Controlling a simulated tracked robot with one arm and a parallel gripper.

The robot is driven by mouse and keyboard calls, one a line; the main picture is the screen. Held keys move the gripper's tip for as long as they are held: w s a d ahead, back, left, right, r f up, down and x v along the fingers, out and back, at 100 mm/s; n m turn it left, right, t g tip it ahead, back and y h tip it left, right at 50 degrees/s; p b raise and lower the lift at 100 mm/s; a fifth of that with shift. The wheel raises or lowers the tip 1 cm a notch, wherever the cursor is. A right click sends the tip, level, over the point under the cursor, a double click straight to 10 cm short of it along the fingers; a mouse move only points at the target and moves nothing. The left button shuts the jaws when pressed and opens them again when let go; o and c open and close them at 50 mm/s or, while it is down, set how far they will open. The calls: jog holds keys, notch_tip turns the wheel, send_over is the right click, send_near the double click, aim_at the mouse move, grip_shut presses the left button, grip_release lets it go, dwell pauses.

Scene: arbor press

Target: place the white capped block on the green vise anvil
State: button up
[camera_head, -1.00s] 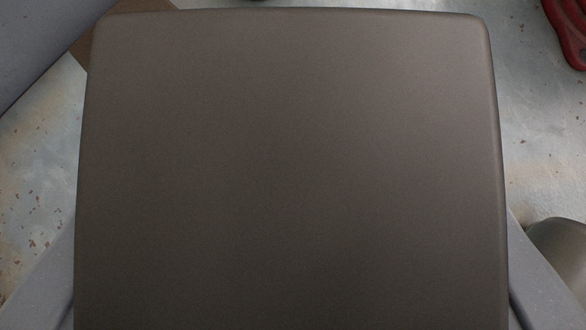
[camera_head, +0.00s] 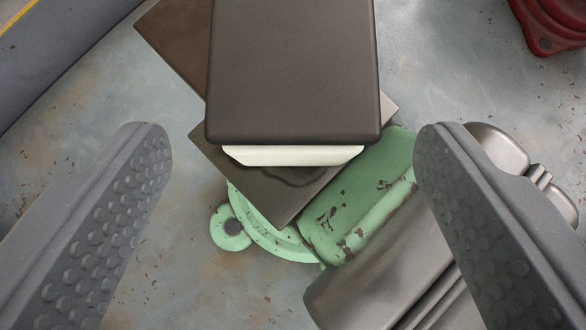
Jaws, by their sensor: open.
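The white capped block shows its dark brown-grey cap (camera_head: 293,70) at the top centre, with a strip of its white body (camera_head: 293,155) below the cap's near edge. It stands over the dark square plate of the green vise (camera_head: 365,190); its contact with the plate is hidden. The anvil is not clearly told apart from the vise's other parts. My gripper (camera_head: 292,140) is open, its two grey studded fingers wide apart to the left and right.
A red object (camera_head: 552,25) stands at the top right. A brown flat piece (camera_head: 175,45) lies behind the block at left. A grey wall or edge (camera_head: 60,50) with a yellow line runs along the top left. The worn grey surface at left is clear.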

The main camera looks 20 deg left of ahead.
jog(key=shift+v, duration=2.75)
jog(key=s+a+r+m+t+h, duration=0.1)
jog(key=s+a+r+t, duration=0.1)
jog(key=s+a+r, duration=0.2)
jog(key=s+a+r+m+t+h, duration=0.1)
jog(key=s+a+r, duration=0.4)
jog(key=r, duration=1.5)
jog(key=s+a+r+m+t+h, duration=0.1)
jog(key=s+a+r+t, duration=0.3)
jog(key=a+r, duration=0.8)
jog(key=shift+s+a+r+m+h, duration=0.3)
jog(key=shift+s+a+m, duration=0.3)
jog(key=shift+m, duration=0.2)
jog(key=shift+w+f+b, duration=0.1)
jog(key=shift+f+b, duration=0.15)
jog(key=shift+b, duration=0.2)
